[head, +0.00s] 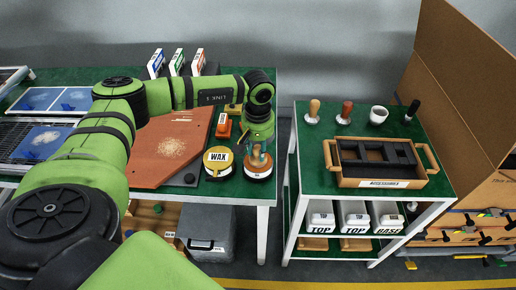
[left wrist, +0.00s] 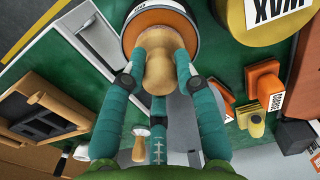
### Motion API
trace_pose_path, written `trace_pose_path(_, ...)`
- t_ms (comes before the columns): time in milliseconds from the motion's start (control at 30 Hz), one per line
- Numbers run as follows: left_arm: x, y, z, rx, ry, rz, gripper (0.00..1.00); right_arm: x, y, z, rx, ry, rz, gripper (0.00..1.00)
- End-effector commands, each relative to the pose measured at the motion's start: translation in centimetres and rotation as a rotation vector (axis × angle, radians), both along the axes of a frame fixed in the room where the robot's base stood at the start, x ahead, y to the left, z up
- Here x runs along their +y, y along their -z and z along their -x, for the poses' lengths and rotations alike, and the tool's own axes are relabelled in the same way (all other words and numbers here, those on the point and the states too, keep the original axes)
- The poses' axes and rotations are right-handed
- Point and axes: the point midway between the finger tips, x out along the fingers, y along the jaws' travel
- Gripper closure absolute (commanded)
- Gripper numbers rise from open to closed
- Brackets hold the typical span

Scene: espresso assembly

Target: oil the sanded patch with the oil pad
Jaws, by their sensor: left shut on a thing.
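The reddish-brown board (head: 150,165) lies on the left table, with a pale sanded patch (head: 172,147) near its middle. My left gripper (head: 259,158) points down at the table's right front corner. Its teal fingers are shut on the wooden knob (left wrist: 166,62) of what looks like the oil pad. The knob is over a round tin (head: 258,173) with an orange top and white label, which also shows in the left wrist view (left wrist: 133,37). The pad's underside is hidden, so I cannot tell whether it touches the tin. My right gripper is not in view.
A yellow WAX tin (head: 217,160) stands just left of the oil tin. An orange block (head: 223,126) is behind it. A second table (head: 310,170) with an accessories tray (head: 345,182) is across a gap.

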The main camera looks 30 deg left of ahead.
Motion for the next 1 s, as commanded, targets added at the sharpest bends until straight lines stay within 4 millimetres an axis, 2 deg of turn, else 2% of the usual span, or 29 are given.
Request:
trace_pose_path(567, 0.0, 0.1, 0.1, 0.004, 0.0, 0.0, 0.95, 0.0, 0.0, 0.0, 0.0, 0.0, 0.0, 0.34)
trace_pose_path(1000, 0.0, -3.2, 0.0, 0.001, 0.0, 0.001, 0.95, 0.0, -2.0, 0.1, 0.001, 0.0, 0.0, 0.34)
